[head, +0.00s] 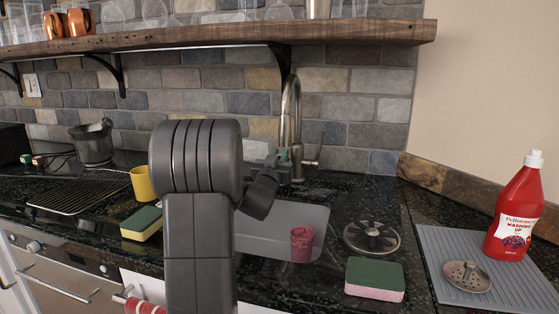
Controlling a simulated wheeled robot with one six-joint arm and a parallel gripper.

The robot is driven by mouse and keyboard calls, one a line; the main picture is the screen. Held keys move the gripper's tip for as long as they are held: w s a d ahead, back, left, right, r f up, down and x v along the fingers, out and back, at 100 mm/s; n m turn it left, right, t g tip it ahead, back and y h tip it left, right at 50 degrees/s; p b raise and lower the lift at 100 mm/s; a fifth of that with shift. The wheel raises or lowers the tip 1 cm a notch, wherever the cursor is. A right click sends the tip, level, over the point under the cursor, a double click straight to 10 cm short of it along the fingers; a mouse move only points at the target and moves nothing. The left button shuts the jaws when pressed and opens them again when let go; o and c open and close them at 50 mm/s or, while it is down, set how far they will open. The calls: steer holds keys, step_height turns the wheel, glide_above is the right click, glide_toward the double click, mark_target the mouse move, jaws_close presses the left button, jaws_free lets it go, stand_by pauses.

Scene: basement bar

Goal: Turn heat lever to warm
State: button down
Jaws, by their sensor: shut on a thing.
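The metal tap (292,105) rises at the back of the counter in front of the stone-tile wall. A short lever (310,162) sticks out on the right side of its base. My gripper (281,157) is at the left side of the tap base, partly hidden behind my own arm. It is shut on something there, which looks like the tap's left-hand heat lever. The held part is small and mostly covered by the fingers, so its exact angle cannot be told.
A red soap bottle (517,210) stands on a grey mat (452,240). A yellow cup (144,184) and another sponge (142,223) are left. A wooden shelf (220,38) hangs above.

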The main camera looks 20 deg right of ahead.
steer(key=c, duration=1.6)
jaws_free()
steer(key=v, duration=0.7)
steer(key=shift+s, duration=0.15)
steer(key=shift+a, duration=0.15)
